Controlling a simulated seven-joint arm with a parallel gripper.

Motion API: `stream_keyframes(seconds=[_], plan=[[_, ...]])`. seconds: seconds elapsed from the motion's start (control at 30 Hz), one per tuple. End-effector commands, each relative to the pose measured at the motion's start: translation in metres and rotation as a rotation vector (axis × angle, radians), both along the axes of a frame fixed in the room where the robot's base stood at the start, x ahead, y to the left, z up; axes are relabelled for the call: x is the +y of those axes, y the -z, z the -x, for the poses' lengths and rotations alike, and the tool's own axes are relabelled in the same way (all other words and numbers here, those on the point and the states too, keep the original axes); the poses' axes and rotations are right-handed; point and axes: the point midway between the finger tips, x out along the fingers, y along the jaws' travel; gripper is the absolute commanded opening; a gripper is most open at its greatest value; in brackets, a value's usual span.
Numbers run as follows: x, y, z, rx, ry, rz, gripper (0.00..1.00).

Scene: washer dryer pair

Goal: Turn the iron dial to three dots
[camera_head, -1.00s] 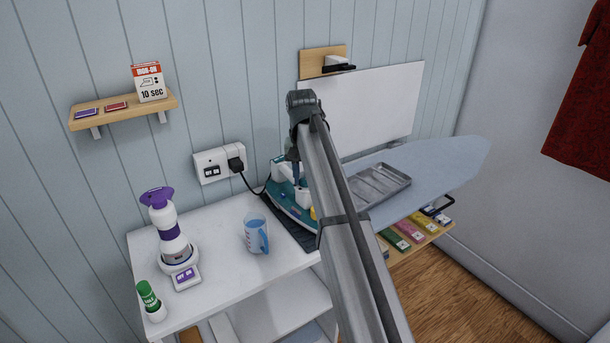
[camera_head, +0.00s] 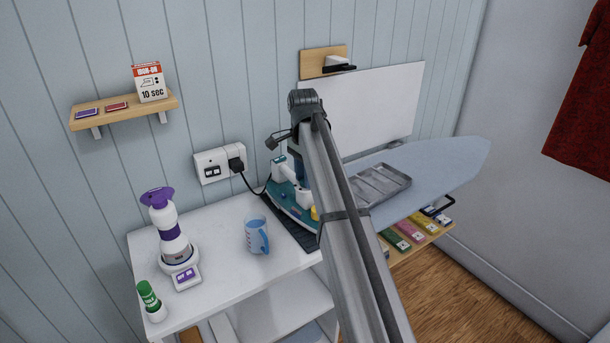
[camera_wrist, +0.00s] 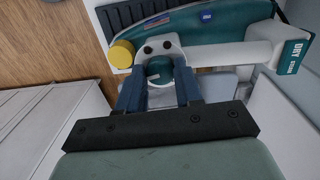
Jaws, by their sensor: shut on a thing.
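The teal and white iron (camera_head: 287,207) rests on a dark pad on the white worktop, partly behind my arm. In the wrist view the iron (camera_wrist: 222,25) lies across the top, with a white handle and a "DRY STEAM" label. Its round teal dial (camera_wrist: 158,67) sits in a white surround with two dark round spots above it. My gripper (camera_wrist: 159,84) has its blue fingers shut on the dial, one on each side. A small pale mark shows on the dial, but what it points at is unclear. The head view hides the dial.
A yellow knob (camera_wrist: 121,54) is close left of the dial. A measuring jug (camera_head: 257,237) with blue liquid stands left of the iron. A metal tray (camera_head: 380,183) lies on the ironing board (camera_head: 450,163) at right. An "IRON-ON 10 sec" card (camera_head: 149,83) stands on the wall shelf.

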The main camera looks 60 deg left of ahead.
Motion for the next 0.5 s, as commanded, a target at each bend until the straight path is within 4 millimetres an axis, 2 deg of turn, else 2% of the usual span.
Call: stream_keyframes(seconds=[0.2, 0.5], plan=[[0.0005, -0.0002, -0.0001, 0.000, 0.122, 0.000, 0.05], [0.0005, -0.0003, -0.0002, 0.000, 0.204, 0.000, 0.05]])
